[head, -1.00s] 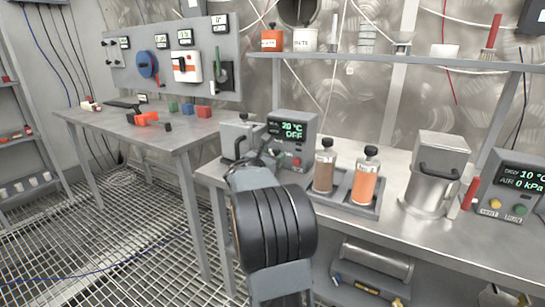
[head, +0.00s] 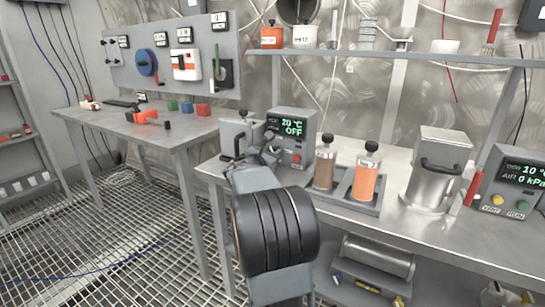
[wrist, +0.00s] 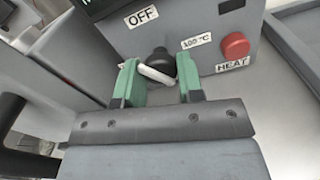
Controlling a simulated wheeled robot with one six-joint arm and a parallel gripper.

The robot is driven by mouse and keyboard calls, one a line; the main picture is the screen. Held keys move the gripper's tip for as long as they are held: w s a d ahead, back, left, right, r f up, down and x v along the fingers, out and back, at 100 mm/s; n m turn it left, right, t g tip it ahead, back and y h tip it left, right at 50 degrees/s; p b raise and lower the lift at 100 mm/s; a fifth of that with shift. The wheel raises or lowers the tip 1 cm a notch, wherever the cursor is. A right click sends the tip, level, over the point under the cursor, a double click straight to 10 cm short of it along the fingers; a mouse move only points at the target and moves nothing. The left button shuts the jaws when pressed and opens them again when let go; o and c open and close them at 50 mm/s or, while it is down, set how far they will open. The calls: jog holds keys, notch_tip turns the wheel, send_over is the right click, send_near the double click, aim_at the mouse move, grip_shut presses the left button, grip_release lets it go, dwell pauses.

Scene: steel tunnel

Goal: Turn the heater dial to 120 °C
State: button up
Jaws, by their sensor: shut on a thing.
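The heater (head: 293,137) is a grey box on the steel bench. Its display (head: 290,126) reads 20 °C and OFF. In the wrist view its dial (wrist: 158,59) is a black knob with a white bar across it, slanting down to the right; which end points is unclear. An OFF label (wrist: 141,16) is above it and a 100 °C label (wrist: 196,42) is to its right. My gripper (wrist: 157,79) has its green fingers on either side of the dial and is shut on it. In the head view my gripper (head: 262,156) partly hides the heater's front.
A red HEAT button (wrist: 235,46) sits right of the dial. A brown bottle (head: 324,166) and an orange bottle (head: 365,176) stand in a tray close to the right. A steel canister (head: 437,168) is farther right. A grey container (head: 240,136) stands close left of the heater.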

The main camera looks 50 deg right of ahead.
jog(key=m+b, duration=0.1)
jog(key=b, duration=0.1)
jog(key=m+b, duration=0.1)
jog(key=m, duration=0.1)
jog(key=shift+f+b, duration=0.3)
jog(key=shift+b, duration=0.1)
jog(key=shift+r+m+b, duration=0.1)
jog(key=shift+m+b, duration=1.5)
jog(key=shift+b, duration=0.05)
jog(key=o, duration=0.7)
jog(key=shift+a+r, duration=0.1)
jog(key=shift+a, duration=0.05)
jog(key=shift+o, duration=1.1)
jog(key=shift+s, duration=0.1)
jog(key=shift+a+r, duration=0.1)
jog(key=shift+a, duration=0.35)
jog(key=p+v, duration=0.2)
jog(key=v, duration=1)
jog(key=shift+s+a+p, duration=0.2)
jog(key=shift+a+p, duration=0.1)
jog(key=shift+a, duration=0.1)
